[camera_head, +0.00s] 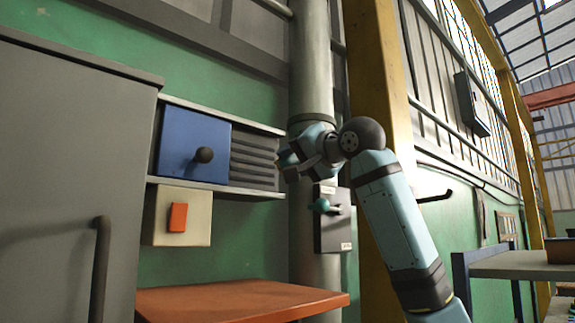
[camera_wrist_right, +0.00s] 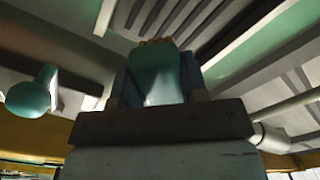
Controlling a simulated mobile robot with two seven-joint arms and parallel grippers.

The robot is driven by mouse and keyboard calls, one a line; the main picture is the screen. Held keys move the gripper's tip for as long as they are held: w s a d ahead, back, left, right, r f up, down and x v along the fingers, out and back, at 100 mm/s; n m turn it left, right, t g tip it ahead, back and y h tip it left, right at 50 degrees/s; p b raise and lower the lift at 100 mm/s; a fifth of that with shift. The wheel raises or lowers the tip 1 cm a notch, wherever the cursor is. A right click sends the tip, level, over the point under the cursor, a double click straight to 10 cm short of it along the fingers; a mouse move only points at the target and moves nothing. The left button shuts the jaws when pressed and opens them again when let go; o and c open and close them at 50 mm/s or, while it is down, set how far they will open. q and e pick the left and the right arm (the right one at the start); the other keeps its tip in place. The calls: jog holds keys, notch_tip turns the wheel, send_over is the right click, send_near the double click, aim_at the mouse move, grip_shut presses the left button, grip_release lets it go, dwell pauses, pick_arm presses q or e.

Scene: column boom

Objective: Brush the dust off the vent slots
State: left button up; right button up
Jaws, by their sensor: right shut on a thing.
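The vent slots (camera_head: 254,160) are a dark grey louvred panel right of a blue panel on the green wall. They also show at the top of the right wrist view (camera_wrist_right: 180,18). My right gripper (camera_head: 288,159) is beside the right end of the slots. In the right wrist view it is shut on a teal brush (camera_wrist_right: 156,77) with brownish bristles at its tip, pointing toward the slots. I cannot tell whether the bristles touch them. In the head view the brush is mostly hidden by the gripper. No dust can be made out. My left gripper is not in view.
The blue panel (camera_head: 190,146) has a protruding black knob. Below are a cream box (camera_head: 178,217) with an orange switch and an orange shelf (camera_head: 240,298). A grey pipe (camera_head: 312,70) and a dark box (camera_head: 333,230) with a teal lever stand close to my gripper.

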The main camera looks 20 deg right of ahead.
jog(key=shift+s, duration=0.1)
jog(key=b+v, duration=0.1)
jog(key=v, duration=0.2)
dwell(0.4)
dwell(0.5)
